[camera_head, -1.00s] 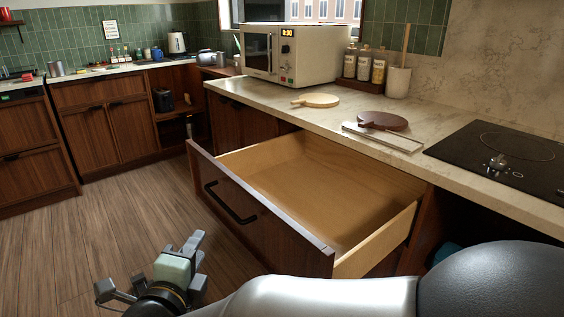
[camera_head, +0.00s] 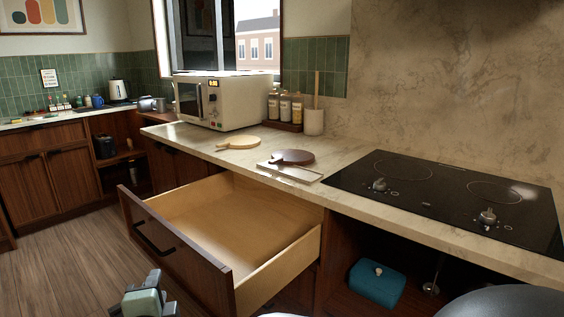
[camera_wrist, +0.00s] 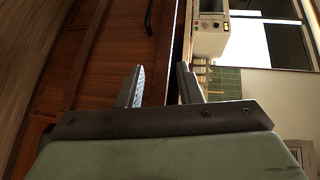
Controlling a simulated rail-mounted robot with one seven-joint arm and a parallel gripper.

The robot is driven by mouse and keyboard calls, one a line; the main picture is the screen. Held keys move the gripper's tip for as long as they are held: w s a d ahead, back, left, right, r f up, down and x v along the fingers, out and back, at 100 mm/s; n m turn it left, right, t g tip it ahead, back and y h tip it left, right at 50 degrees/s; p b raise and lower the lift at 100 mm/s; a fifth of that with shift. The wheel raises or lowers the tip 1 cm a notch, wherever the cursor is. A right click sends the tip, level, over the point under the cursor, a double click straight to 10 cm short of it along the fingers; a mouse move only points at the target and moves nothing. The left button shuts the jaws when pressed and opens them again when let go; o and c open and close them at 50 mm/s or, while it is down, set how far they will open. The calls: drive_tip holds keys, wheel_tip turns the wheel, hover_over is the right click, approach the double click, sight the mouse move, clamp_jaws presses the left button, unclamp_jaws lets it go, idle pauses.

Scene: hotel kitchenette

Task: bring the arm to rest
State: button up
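My gripper (camera_head: 143,304) is at the bottom of the head view, low in front of the open drawer (camera_head: 235,205), and only part of it shows. In the wrist view the two fingers of my gripper (camera_wrist: 158,86) stand apart with nothing between them. The drawer is pulled well out and its wooden inside is empty. Its dark front with a black handle (camera_head: 153,240) faces the floor side. In the wrist view the drawer front (camera_wrist: 120,45) lies beyond the fingers; I see no contact.
Above the drawer, the counter (camera_head: 350,150) holds a microwave (camera_head: 222,101), two round boards, jars and a black cooktop (camera_head: 445,195). A teal box (camera_head: 377,283) sits in the open space under the cooktop. The wooden floor (camera_head: 65,265) at left is clear.

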drive_tip(key=w+d+r+n+g+y+p, duration=0.1)
drive_tip(key=w+d+r+n+g+p, duration=0.15)
drive_tip(key=d+n+p, duration=0.25)
drive_tip(key=w+d+r+n+g+y+p, duration=0.1)
drive_tip(key=d+r+n+g+p, duration=0.25)
drive_tip(key=d+p, duration=0.2)
drive_tip(key=s+d+n+g+h+p, duration=0.2)
drive_tip(key=s+d, duration=0.3)
drive_tip(key=d, duration=0.3)
drive_tip(key=s+d+n+g+h+p, duration=0.2)
drive_tip(key=s+d+g+p, duration=0.2)
drive_tip(key=d, duration=0.5)
drive_tip(key=s+d+r+n+g+h+p, duration=0.1)
drive_tip(key=s+d+n+g+p, duration=0.1)
drive_tip(key=s+d, duration=0.4)
drive_tip(key=d+p, duration=0.1)
drive_tip(key=d, duration=0.1)
drive_tip(key=shift+s+d+g+h, duration=0.35)
drive_tip(key=shift+s+g+h, duration=0.05)
